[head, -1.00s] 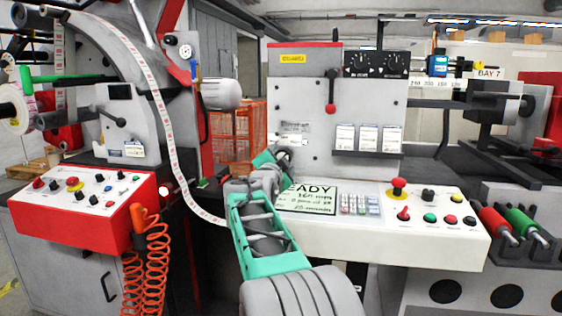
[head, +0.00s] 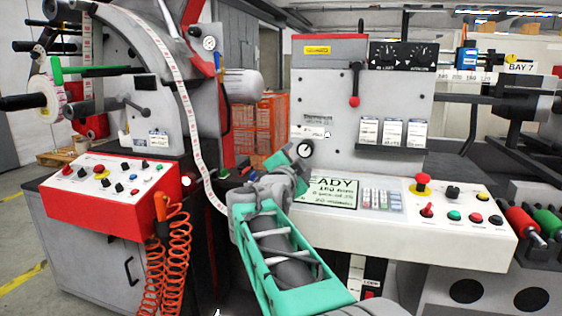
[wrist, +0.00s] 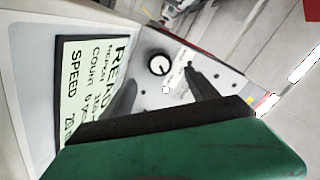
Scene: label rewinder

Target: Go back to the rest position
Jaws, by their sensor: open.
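My arm, green and grey, reaches up from the bottom middle of the head view. My gripper (head: 298,160) is at its far end, in front of the label rewinder's grey upright panel (head: 365,105) and just left of the display (head: 334,192). In the wrist view the two dark fingers (wrist: 160,90) stand apart with nothing between them. The dial also shows beside the gripper in the head view (head: 305,149). The fingertips are hard to make out in the head view.
A white control console (head: 450,240) with several buttons lies right of my arm. A red control box (head: 100,205) with coiled orange hoses (head: 170,265) stands at left. A label web (head: 183,95) curves down just left of my arm. Red and green rollers (head: 530,228) sit at far right.

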